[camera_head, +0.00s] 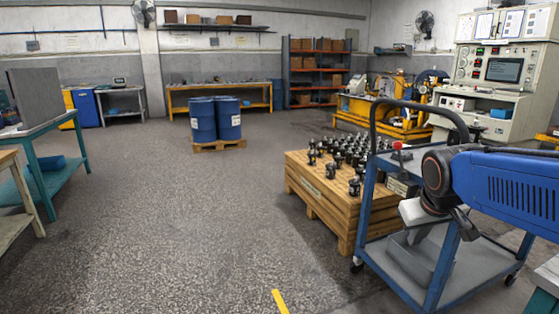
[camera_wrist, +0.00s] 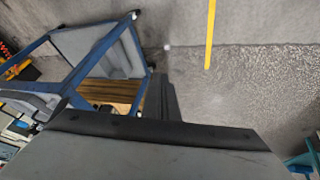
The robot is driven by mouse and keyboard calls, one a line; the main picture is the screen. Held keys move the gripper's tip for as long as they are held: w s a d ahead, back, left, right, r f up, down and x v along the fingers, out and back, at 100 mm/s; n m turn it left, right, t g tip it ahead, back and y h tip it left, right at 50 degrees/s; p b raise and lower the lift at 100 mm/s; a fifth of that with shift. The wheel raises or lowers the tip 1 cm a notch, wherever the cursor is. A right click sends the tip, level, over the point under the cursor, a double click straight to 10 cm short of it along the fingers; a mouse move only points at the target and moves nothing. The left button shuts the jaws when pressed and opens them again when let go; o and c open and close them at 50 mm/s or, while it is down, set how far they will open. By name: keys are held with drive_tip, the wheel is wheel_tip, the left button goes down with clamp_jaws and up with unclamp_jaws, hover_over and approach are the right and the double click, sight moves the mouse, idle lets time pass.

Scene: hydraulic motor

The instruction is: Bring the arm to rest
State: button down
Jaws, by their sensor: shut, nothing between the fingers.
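My blue arm (camera_head: 510,185) reaches in from the right edge of the head view, bent at a dark joint. My gripper (camera_head: 467,226) hangs at its end, in front of and over the blue-framed cart (camera_head: 371,205). It is shut and empty. Its dark fingers also show in the wrist view (camera_wrist: 163,97), where the grey wrist housing fills the bottom. The cart frame shows at the left of that view (camera_wrist: 95,65). Whether the gripper touches the cart cannot be told.
A wooden crate (camera_head: 318,200) with several black motors stands left of the cart. Blue drums (camera_head: 203,120) stand on a pallet farther back. A teal table (camera_head: 70,178) stands at the left. A yellow floor line (camera_head: 279,301) lies in front. The middle floor is clear.

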drive_tip(key=s+a+f, duration=0.2)
drive_tip(key=s+f, duration=0.1)
drive_tip(key=s, duration=0.6)
drive_tip(key=s+a+f+y, duration=0.1)
drive_tip(key=s+f, duration=0.3)
drive_tip(key=s, duration=0.5)
drive_tip(key=shift+a+f+m+g+y, duration=0.3)
drive_tip(key=shift+a+m, duration=0.1)
drive_tip(key=shift+a, duration=0.25)
